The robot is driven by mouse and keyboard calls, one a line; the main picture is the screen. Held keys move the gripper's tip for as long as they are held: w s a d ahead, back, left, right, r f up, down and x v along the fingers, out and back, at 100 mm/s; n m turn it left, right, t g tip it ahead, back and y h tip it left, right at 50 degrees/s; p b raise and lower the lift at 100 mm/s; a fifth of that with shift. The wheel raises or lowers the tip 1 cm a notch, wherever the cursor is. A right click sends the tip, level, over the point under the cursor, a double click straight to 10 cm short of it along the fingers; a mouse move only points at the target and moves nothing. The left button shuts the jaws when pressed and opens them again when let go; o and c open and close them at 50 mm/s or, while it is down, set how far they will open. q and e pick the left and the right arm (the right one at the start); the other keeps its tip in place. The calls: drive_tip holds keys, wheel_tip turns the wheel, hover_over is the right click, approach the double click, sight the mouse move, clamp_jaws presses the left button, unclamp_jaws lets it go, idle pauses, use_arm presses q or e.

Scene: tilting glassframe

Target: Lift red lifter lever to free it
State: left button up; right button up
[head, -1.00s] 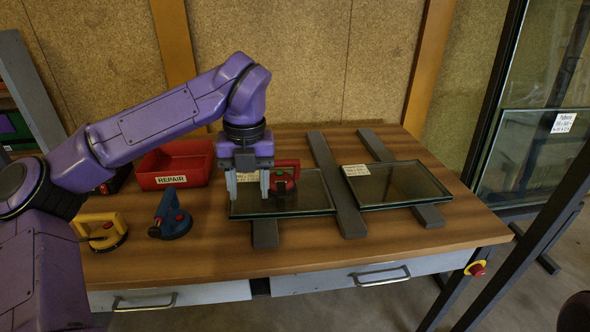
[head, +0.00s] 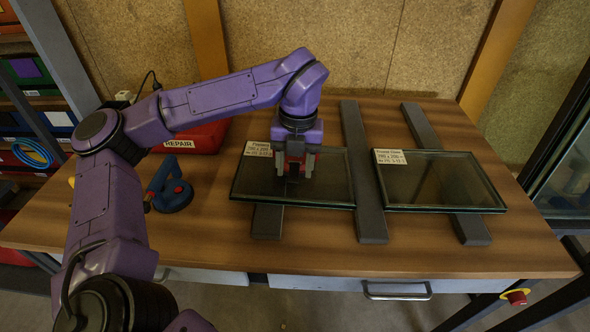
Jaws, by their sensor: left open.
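The red lifter (head: 295,148) is mostly hidden by my left gripper; a bit of its red shows between the fingers, over the left glass pane (head: 334,189). My left gripper (head: 295,172) points down over this pane, with its fingers on either side of the red part. The jaws are open, and I cannot tell whether they touch the lever. The lever's position and the lifter's base cannot be made out. My right gripper is out of view.
A blue lifter (head: 173,194) stands left of the pane. A red REPAIR bin (head: 208,137) is behind my arm. A second glass pane (head: 438,181) lies to the right on dark bars (head: 371,223). The front of the wooden table (head: 330,255) is clear.

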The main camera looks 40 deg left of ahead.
sight(295, 165)
use_arm(q)
drive_tip(key=shift+s+f, duration=0.15)
drive_tip(key=shift+f, duration=0.5)
clamp_jaws()
drive_tip(key=shift+r+p, duration=0.25)
drive_tip(key=shift+p, duration=0.2)
drive_tip(key=r+g+h+p, duration=0.1)
drive_tip(key=g+p, duration=0.1)
drive_tip(key=p, duration=0.2)
drive_tip(key=w+a+r+g+h+p, duration=0.1)
drive_tip(key=g+p, duration=0.1)
drive_tip(key=p, duration=0.2)
drive_tip(key=w+g+h+p, duration=0.1)
drive_tip(key=g+h+p, duration=0.1)
drive_tip(key=p, duration=0.2)
drive_tip(key=shift+w+a+r, duration=0.2)
drive_tip(key=shift+w+r, duration=0.05)
drive_tip(key=shift+r, duration=0.15)
drive_tip(key=shift+w+a+f+g+h+p, duration=0.1)
drive_tip(key=shift+w+g+h+p, duration=0.15)
drive_tip(key=shift+g+p, duration=0.4)
drive_tip(key=shift+w+a+f+g+h+p, duration=0.15)
drive_tip(key=shift+g+h+p, duration=0.2)
drive_tip(key=shift+g+p, duration=0.25)
unclamp_jaws()
drive_tip(key=shift+r, duration=0.15)
